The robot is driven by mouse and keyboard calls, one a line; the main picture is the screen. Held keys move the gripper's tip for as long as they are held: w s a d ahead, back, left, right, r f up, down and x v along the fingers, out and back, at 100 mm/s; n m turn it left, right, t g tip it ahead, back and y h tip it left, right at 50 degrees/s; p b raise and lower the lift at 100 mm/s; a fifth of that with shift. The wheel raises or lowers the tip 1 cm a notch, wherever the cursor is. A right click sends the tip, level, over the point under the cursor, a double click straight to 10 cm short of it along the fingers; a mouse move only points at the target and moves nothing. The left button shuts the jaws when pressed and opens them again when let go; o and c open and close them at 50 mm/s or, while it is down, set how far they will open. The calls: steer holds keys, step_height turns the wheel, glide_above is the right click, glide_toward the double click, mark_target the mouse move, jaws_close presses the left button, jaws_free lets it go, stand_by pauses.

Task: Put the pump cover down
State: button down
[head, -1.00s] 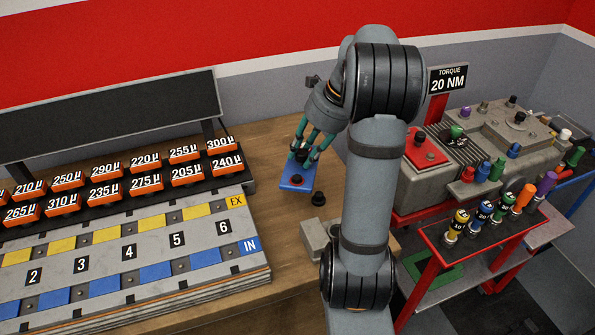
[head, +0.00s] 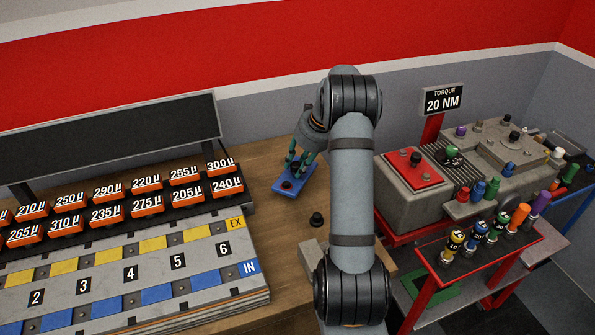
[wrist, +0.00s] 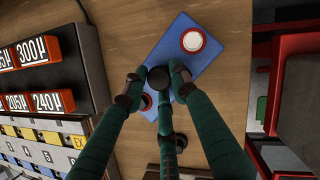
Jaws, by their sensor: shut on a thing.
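The pump cover appears to be the blue plate (head: 283,190) with a black knob (wrist: 158,77), under my gripper at the back of the wooden bench. In the wrist view the blue plate (wrist: 208,67) carries a white disc with a red rim and a second red ring, partly hidden by a finger. My gripper (head: 296,166) has its green fingers around the black knob, and it also shows in the wrist view (wrist: 157,82). It is shut on the cover by this knob. I cannot tell whether the plate touches the bench.
A loose black knob (head: 316,219) stands on the bench in front of the plate. A rack of orange shim blocks (head: 188,204) is to the left. The grey engine (head: 400,200) with a red panel is to the right. Bare bench (head: 265,160) lies around the plate.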

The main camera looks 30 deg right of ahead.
step_height(320, 180, down, 3)
steer(key=shift+f, duration=0.2)
steer(key=c, duration=1.4)
jaws_free()
steer(key=shift+s, duration=0.1)
steer(key=v, duration=1.2)
